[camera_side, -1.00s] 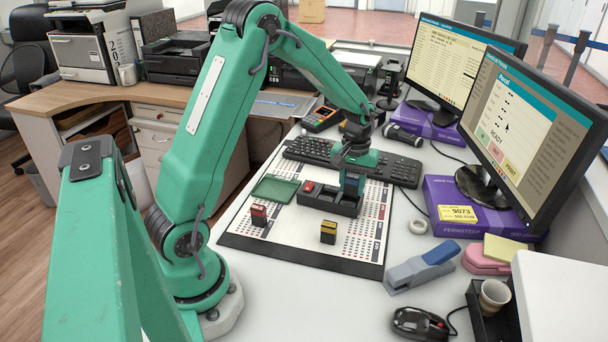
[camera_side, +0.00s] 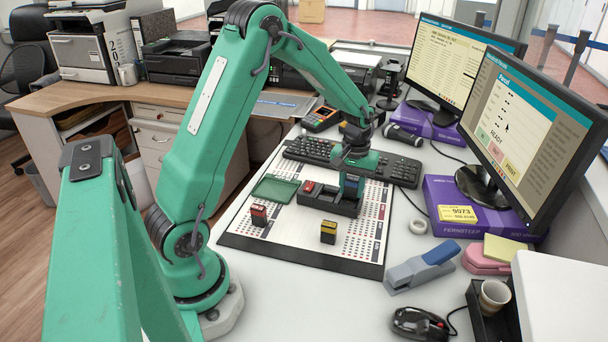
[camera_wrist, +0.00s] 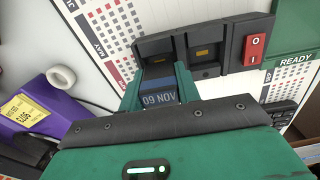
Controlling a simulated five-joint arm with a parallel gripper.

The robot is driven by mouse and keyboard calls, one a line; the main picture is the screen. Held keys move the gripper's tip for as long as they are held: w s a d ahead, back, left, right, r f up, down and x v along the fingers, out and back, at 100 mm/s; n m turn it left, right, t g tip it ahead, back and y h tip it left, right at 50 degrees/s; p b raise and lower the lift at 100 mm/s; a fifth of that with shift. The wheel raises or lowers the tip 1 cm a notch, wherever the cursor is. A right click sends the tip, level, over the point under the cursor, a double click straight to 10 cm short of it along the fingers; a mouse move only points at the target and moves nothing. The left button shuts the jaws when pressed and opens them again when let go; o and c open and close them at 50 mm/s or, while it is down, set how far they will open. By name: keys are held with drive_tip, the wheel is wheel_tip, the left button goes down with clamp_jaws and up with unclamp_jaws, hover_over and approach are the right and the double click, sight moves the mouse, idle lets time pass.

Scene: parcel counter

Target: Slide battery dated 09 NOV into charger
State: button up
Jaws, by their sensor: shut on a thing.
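My gripper (camera_wrist: 158,88) is shut on a dark blue battery (camera_wrist: 160,92) marked 09 NOV, which reads upside down in the wrist view. The charger (camera_side: 325,203) is a long black block with a red switch (camera_wrist: 254,49) at one end. In the wrist view, the battery is in line with the charger's bay farthest from the switch. The middle bay (camera_wrist: 205,54) is empty. The battery's lower end is hidden, so I cannot tell how deep it sits. In the side view, my gripper (camera_side: 352,178) is over the charger's right end.
A red battery (camera_side: 259,215) and a yellow battery (camera_side: 328,231) stand on the printed calendar board (camera_side: 290,250). A green tray (camera_side: 275,189) lies left of the charger. A keyboard (camera_side: 310,152) is behind. A tape roll (camera_side: 418,227) and stapler (camera_side: 420,268) are at the right.

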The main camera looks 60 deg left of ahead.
drive_tip(key=shift+f, duration=0.45)
drive_tip(key=o, duration=1.1)
wheel_tip(320, 180, up, 7)
drive_tip(key=shift+r, duration=0.4)
